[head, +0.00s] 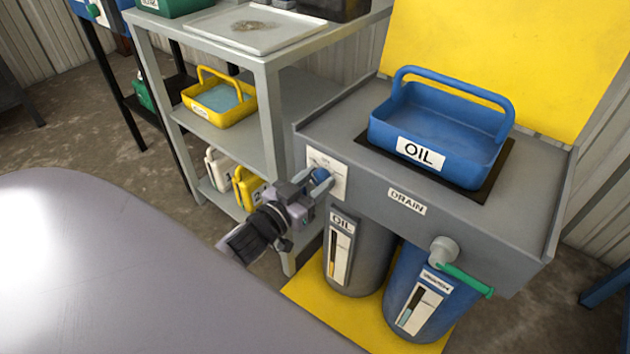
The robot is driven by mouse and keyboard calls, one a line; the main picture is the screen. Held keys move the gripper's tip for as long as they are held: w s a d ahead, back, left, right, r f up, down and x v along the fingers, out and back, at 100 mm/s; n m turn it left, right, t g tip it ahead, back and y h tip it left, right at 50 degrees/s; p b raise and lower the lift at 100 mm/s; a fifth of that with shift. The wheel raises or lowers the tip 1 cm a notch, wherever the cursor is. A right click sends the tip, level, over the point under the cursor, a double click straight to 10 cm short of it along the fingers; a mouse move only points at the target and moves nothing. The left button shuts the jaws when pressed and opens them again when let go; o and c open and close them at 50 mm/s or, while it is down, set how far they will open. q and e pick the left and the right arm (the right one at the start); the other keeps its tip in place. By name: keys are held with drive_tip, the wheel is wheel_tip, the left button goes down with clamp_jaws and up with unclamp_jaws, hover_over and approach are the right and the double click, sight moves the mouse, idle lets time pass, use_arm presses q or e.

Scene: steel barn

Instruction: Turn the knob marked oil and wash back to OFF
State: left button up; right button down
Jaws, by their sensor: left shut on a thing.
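A blue knob (319,174) sits on a white plate (342,170) at the left end of the grey drain bench's front. My left gripper (317,183) comes in from the lower left and is shut on the knob. The fingers cover part of it, so I cannot tell which mark it points to. The small print on the plate is too small to read. My right gripper is out of view.
A blue tray marked OIL (425,154) stands on the drain bench (345,120). Below are a grey oil drum (365,255) and a blue drum (420,310), with a green-handled valve (460,278) protruding. A grey shelf (268,110) stands close left.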

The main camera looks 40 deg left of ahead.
use_arm(q)
drive_tip(key=shift+m, duration=0.3)
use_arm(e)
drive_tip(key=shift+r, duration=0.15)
use_arm(q)
drive_tip(key=shift+p, duration=0.3)
drive_tip(key=shift+m, duration=0.5)
drive_tip(key=m+p, duration=0.1)
drive_tip(key=m, duration=0.3)
drive_tip(key=shift+d+p, duration=0.1)
drive_tip(key=shift+p, duration=0.2)
drive_tip(key=m, duration=0.2)
drive_tip(key=shift+m, duration=0.4)
drive_tip(key=shift+d+f+m, duration=0.1)
drive_tip(key=shift+m, duration=1)
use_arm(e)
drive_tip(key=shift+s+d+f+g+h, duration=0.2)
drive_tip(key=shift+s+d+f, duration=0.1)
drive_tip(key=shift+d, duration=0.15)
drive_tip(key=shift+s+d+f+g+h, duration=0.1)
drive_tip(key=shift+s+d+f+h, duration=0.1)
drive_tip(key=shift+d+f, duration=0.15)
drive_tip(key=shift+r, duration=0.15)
use_arm(q)
drive_tip(key=o, duration=1.1)
drive_tip(key=shift+c, duration=0.2)
